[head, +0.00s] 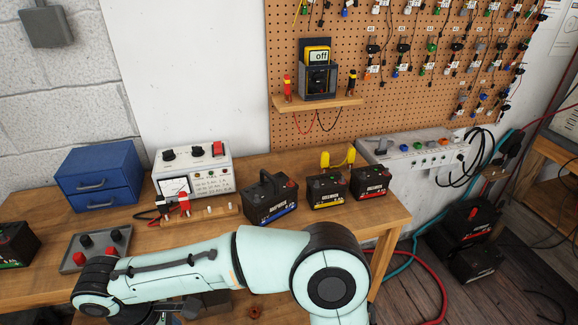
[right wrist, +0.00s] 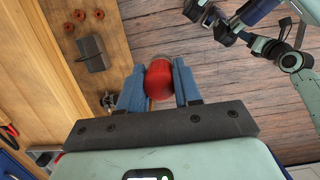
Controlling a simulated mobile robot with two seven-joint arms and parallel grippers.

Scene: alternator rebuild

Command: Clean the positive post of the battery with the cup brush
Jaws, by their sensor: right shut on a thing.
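My right gripper (right wrist: 160,72) is shut on a red rounded thing (right wrist: 158,82) between its blue fingers, in the right wrist view. It may be the cup brush's handle; no bristles show. In the head view my arm hides most of this gripper low at the left. Batteries with blue (head: 270,205), yellow (head: 327,192) and red (head: 371,182) labels stand on the bench, and one with a green label (head: 14,246) at the far left. Which one is meant, and its positive post, I cannot tell. A dark gripper end (right wrist: 206,14), apparently my left, shows at the right wrist view's top; its jaws are unclear.
A multimeter (head: 317,75) sits on the pegboard shelf. Cables run at the right. Red rings (right wrist: 80,16) lie near a grey block (right wrist: 90,54).

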